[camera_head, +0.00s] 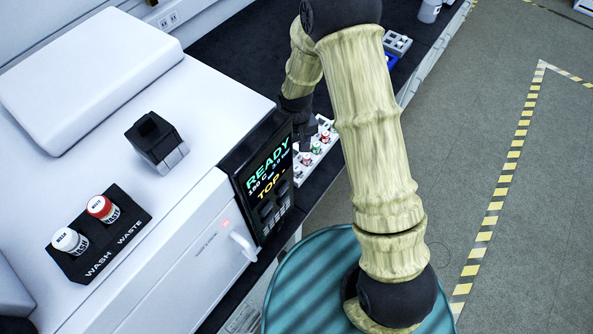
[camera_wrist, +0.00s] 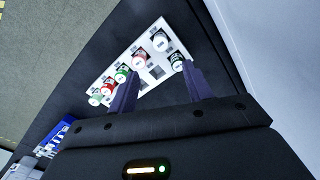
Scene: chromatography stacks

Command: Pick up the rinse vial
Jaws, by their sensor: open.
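A white rack (camera_wrist: 150,82) holds several small vials in a row along its far side. They include a red-capped vial (camera_wrist: 139,59), a green-capped vial (camera_wrist: 122,74) and a white-topped vial (camera_wrist: 160,39). A black-and-white vial (camera_wrist: 177,62) sits on the near side by the right fingertip. Labels are too small to read, so I cannot tell which one is the rinse vial. My gripper (camera_wrist: 160,68) is open and empty, its fingertips over the rack. In the head view the rack (camera_head: 326,125) is partly hidden behind my arm and the instrument.
The white instrument (camera_head: 190,215) with a READY screen (camera_head: 268,175) stands close left of my arm. A black WASH/WASTE holder (camera_head: 100,235) on it carries a white-capped (camera_head: 68,240) and a red-capped vial (camera_head: 101,207). A blue-and-white item (camera_wrist: 58,135) lies beside the rack.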

